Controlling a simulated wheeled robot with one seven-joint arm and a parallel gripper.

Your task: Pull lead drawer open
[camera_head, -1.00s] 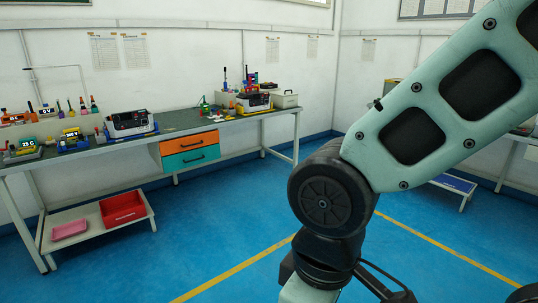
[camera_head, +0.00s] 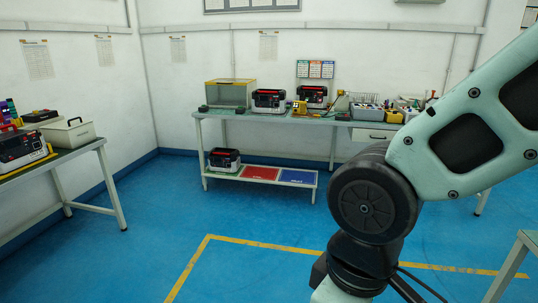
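A white-fronted drawer (camera_head: 368,140) with a small dark handle sits under the top of the back bench (camera_head: 262,117), right of centre. It looks shut, and its right part is hidden behind my arm. No readable label shows whether it is the lead drawer. My arm fills the right side of the view, and my gripper is out of view.
Black-and-red cases, a clear yellow-rimmed box (camera_head: 229,94) and small equipment stand on the back bench. Its lower shelf holds a case (camera_head: 224,160) and red and blue mats. A left bench (camera_head: 88,147) and a right table edge flank open blue floor.

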